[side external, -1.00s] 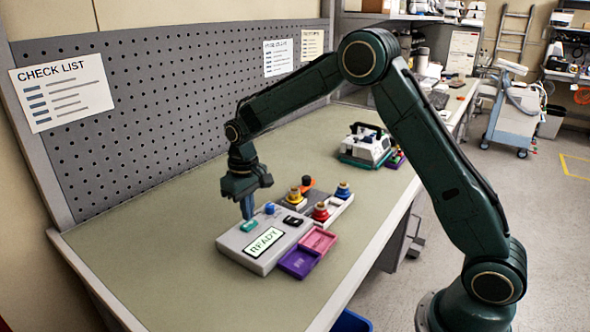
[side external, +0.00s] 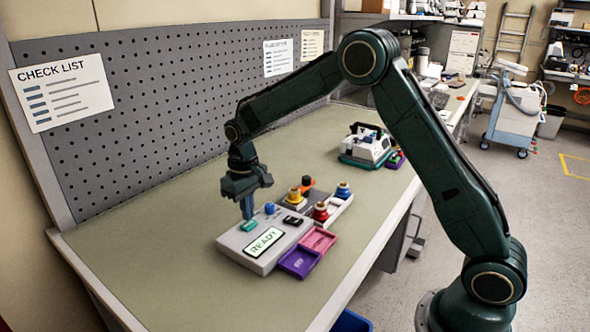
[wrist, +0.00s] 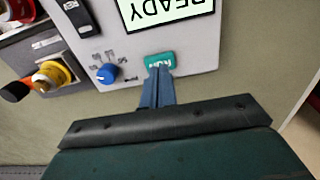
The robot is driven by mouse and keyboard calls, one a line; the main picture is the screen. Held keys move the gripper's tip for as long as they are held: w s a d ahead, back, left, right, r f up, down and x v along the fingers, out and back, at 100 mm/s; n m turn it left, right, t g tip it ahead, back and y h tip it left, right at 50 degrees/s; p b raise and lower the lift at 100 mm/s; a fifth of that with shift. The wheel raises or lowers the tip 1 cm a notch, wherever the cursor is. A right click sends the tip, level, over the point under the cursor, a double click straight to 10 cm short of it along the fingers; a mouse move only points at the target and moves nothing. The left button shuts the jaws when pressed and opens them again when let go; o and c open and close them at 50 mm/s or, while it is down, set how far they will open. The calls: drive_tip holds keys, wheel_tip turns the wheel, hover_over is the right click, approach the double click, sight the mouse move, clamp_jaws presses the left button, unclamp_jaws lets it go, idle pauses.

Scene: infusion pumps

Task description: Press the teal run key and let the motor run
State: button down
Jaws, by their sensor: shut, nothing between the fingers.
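The teal run key (side external: 250,226) is on the top of a light grey pump box (side external: 243,246). In the wrist view the run key (wrist: 160,61) has lettering partly covered by my fingertips. My gripper (side external: 247,215) is shut and empty, pointing down with its blue fingers at the run key. In the wrist view my gripper's fingertips (wrist: 159,70) overlap the key's near edge; I cannot tell whether they press it down. The display (side external: 263,242) reads READY. No motor movement can be made out.
Yellow, red and blue-topped parts stand behind the box. Pink (side external: 318,239) and purple (side external: 299,262) trays lie at its right. A white device (side external: 366,146) stands farther back. The left bench is clear.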

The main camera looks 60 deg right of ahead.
drive_tip(key=shift+f, duration=0.9)
idle(0.9)
drive_tip(key=shift+r, duration=0.1)
wheel_tip(320, 180, up, 8)
idle(1.4)
